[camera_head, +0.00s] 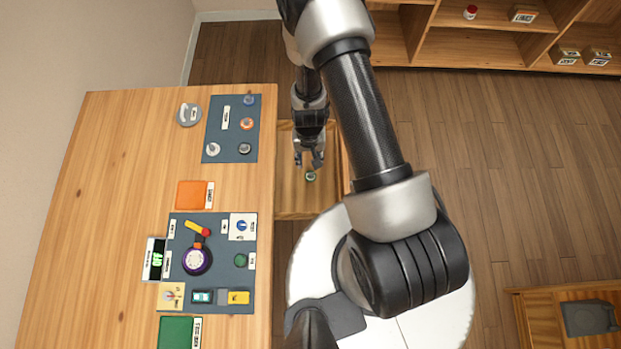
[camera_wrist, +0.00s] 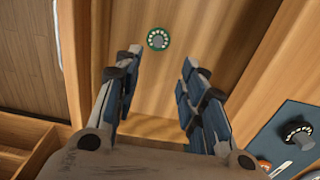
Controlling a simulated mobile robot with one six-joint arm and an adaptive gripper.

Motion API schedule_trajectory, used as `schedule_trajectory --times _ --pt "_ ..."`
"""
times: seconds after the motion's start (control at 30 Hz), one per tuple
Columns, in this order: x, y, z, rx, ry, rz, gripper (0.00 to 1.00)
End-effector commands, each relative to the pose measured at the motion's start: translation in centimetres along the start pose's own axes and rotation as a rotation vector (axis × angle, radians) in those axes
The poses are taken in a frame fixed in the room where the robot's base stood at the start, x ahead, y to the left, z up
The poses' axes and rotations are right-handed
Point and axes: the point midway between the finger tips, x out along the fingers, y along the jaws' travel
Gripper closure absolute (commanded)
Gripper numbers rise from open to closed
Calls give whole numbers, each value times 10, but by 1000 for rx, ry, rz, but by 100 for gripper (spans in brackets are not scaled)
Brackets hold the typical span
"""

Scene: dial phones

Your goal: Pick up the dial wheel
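The dial wheel (camera_head: 311,177) is a small round green disc with a ring of pale spots and a grey centre. It lies on the wooden floor of the open drawer (camera_head: 290,205), and it shows near the top middle of the wrist view (camera_wrist: 158,39). My gripper (camera_head: 309,163) is over the drawer, close to the wheel in the head view. In the wrist view its two fingers (camera_wrist: 160,58) are spread apart with nothing between them. The wheel appears just beyond the fingertips, apparently apart from them.
To the left, the table (camera_head: 120,230) carries a blue mat (camera_head: 222,137) with several knobs and a dark panel (camera_head: 225,278) with a purple dial, switches and levers. Shelves (camera_head: 480,45) stand at the back right. Open floor lies right.

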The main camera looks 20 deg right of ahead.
Motion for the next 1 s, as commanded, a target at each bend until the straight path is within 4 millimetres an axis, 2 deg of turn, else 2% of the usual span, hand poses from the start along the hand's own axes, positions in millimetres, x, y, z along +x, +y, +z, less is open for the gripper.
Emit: schedule_trajectory --times 0.03,0.3,0.67,1.0 --pt "13 0 0 0 0 0 62" --pt "50 0 0 0 0 0 62" --pt "65 1 1 0 0 0 62" --pt "100 4 5 1 0 0 62"
